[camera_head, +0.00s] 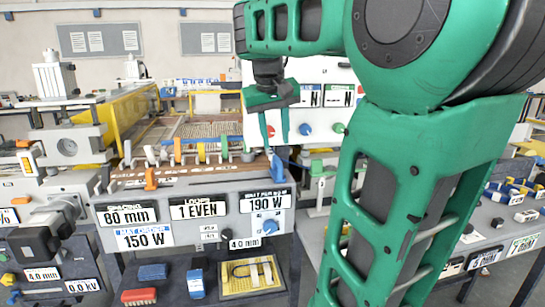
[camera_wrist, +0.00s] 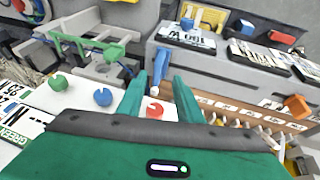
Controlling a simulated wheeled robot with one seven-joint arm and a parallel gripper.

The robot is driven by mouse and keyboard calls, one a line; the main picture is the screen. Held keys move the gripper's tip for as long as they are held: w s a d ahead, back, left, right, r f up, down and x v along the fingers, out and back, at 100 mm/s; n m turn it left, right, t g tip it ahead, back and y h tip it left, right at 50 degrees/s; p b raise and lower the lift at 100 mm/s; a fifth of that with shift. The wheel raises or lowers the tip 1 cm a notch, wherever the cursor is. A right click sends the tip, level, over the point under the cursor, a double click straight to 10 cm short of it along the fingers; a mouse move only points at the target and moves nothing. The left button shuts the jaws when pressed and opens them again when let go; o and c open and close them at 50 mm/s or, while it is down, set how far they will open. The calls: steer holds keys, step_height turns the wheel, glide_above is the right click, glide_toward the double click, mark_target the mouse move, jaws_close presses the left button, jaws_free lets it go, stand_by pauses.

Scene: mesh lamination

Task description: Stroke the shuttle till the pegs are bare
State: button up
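My gripper (camera_head: 273,127) hangs over the right end of the bench, fingers pointing down. In the wrist view my gripper (camera_wrist: 158,98) is open, with nothing between its fingertips. A blue upright handle (camera_head: 277,168) stands at the bench's right end, below the fingers; in the wrist view the blue handle (camera_wrist: 160,66) is just beyond the fingertips, apart from them. I cannot tell for certain which part is the shuttle. A row of pegs (camera_head: 201,153) with white, blue and green tops runs along the bench; pegs also show at right in the wrist view (camera_wrist: 232,124).
An orange block (camera_head: 150,179) sits at the bench's front left. A white panel with red (camera_head: 271,131), blue (camera_head: 305,129) and green (camera_head: 339,128) knobs stands behind the gripper. Labels (camera_head: 198,209) cover the bench front. A yellow-sided machine (camera_head: 130,107) is at left.

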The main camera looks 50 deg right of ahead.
mark_target(277, 158)
steer(key=w+d+f, duration=0.1)
steer(key=f, duration=0.1)
steer(key=w+d+f, duration=0.1)
steer(key=d+f, duration=0.1)
steer(key=f, duration=0.1)
steer(key=w+d+f, duration=0.1)
steer(key=w+f, duration=0.1)
steer(key=shift+d+f, duration=0.3)
steer(key=shift+d, duration=0.05)
steer(key=shift+c, duration=0.4)
jaws_close()
